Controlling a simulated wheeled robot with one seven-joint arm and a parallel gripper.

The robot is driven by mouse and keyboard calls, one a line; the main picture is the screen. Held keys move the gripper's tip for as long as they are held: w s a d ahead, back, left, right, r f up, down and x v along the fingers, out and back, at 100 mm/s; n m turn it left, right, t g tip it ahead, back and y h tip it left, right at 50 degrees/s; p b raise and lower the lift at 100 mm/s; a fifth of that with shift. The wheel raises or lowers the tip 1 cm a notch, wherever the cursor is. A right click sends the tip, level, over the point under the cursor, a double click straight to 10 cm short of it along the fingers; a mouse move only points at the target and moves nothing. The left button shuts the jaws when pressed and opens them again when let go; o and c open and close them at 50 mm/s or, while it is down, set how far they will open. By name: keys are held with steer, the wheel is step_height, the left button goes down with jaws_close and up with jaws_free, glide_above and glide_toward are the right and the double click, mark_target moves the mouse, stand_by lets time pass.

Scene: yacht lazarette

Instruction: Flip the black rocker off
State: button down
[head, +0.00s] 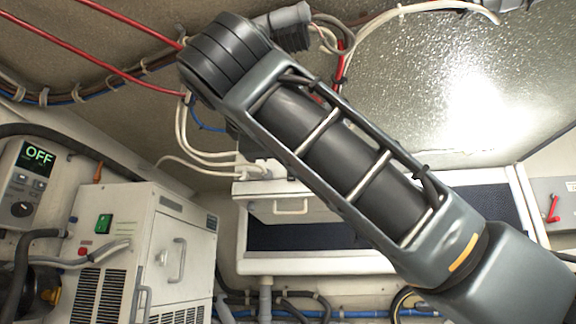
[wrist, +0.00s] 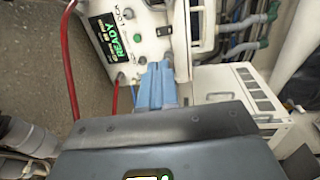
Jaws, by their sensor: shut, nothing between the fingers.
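The fingers hide part of the panel. In the head view my arm crosses the middle, and the gripper is out of sight.
In the head view a white cabinet (head: 137,223) with a green switch (head: 103,224) stands at lower left, beside a unit reading "OFF" (head: 39,155). Red cables (head: 92,48) run along the upper left. A red lever (head: 553,208) sits at right. A vented white box (wrist: 233,86) is right of my fingers.

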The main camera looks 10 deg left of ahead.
steer(key=w+r+p, duration=0.1)
steer(key=w+p, duration=0.3)
steer(key=w, duration=0.9)
steer(key=shift+w+d+r+p, duration=0.2)
steer(key=shift+d+r+p, duration=0.1)
steer(key=shift+p, duration=0.1)
